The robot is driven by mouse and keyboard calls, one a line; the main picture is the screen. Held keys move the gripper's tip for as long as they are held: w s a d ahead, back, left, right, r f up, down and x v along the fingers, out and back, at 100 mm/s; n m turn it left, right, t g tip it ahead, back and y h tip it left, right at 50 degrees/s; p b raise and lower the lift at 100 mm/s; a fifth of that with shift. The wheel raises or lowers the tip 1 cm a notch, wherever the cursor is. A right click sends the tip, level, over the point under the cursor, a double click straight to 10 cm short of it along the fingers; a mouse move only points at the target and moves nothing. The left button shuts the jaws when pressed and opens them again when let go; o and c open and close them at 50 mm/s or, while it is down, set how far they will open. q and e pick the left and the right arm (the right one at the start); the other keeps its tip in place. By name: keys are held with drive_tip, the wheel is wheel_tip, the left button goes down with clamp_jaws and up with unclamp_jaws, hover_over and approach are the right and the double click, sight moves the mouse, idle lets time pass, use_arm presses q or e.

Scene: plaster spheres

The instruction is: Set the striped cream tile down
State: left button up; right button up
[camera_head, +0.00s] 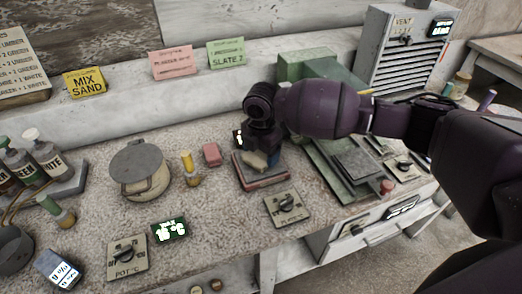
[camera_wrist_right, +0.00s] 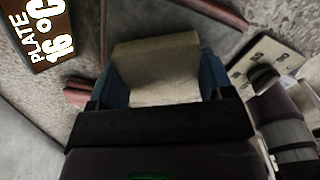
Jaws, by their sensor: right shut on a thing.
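The cream tile (camera_wrist_right: 157,65) sits between the blue fingertips of my right gripper (camera_wrist_right: 160,88) in the right wrist view. Its stripes cannot be made out. In the head view the tile (camera_head: 257,160) shows as a small pale shape under my right gripper (camera_head: 264,153), which is shut on it. The tile is over a square grey plate with a reddish edge (camera_head: 262,182). I cannot tell whether it touches the plate. My left gripper is not in view.
A pink block (camera_head: 212,154) and a yellow-topped vial (camera_head: 190,168) stand left of the plate. A round lidded pot (camera_head: 141,170) is farther left. A dial panel (camera_head: 287,208) lies in front. A green press-like machine (camera_head: 345,160) is close on the right.

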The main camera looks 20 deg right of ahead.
drive_tip(key=shift+f, duration=0.15)
drive_tip(key=o, duration=1.1)
drive_tip(key=shift+c, duration=0.2)
drive_tip(key=shift+r+p, duration=1.5)
drive_tip(key=shift+r, duration=0.55)
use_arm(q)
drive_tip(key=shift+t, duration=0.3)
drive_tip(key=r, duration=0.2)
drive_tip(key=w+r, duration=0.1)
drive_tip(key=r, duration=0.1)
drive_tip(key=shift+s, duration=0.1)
use_arm(e)
drive_tip(key=shift+s+f, duration=0.1)
drive_tip(key=shift+s, duration=0.05)
